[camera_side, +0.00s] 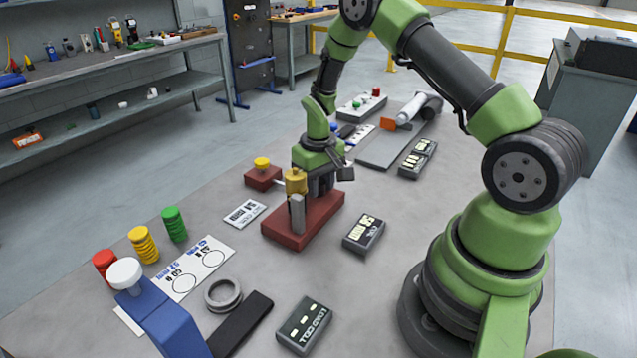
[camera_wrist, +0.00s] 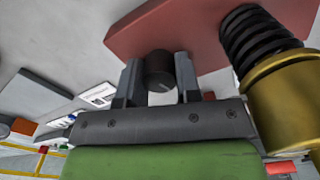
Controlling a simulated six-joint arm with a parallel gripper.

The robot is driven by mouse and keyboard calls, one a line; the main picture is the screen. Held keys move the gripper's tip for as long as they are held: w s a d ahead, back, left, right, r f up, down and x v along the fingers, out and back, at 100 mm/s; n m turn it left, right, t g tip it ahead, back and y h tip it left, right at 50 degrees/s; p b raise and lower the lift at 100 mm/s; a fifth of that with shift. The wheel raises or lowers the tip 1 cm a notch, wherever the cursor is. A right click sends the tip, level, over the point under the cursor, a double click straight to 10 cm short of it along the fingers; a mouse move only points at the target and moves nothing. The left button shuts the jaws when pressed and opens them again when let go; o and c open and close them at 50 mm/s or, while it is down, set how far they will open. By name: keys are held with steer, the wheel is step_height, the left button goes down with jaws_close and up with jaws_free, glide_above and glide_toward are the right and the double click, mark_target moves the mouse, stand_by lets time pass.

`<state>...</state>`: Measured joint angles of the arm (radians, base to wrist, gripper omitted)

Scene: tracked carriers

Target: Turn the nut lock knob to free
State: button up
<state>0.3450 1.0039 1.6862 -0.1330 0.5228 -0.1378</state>
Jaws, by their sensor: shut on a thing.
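The nut lock knob (camera_wrist: 160,72) is a short dark cylinder with a pale mark on its face, seen in the wrist view. My gripper (camera_wrist: 160,78) has one finger on each side of it and is shut on it. The knob stands at the dark red base (camera_wrist: 185,25); which setting it has I cannot tell. Beside it, a brass nut (camera_wrist: 290,95) sits on a black threaded part (camera_wrist: 258,40). In the side view my gripper (camera_side: 322,184) is low over the red base (camera_side: 290,236), behind the brass piece (camera_side: 296,182) and a grey post (camera_side: 297,214). The knob is hidden there.
A small red block with a yellow button (camera_side: 262,164) stands left of the base. A dark display box (camera_side: 363,234) is close on its right. Coloured ring stacks (camera_side: 143,244), a grey ring (camera_side: 222,294) and a blue fixture (camera_side: 168,322) are at front left.

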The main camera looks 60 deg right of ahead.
steer(key=o, duration=0.9)
steer(key=shift+r, duration=0.1)
step_height(320, 180, up, 10)
steer(key=shift+f, duration=0.1)
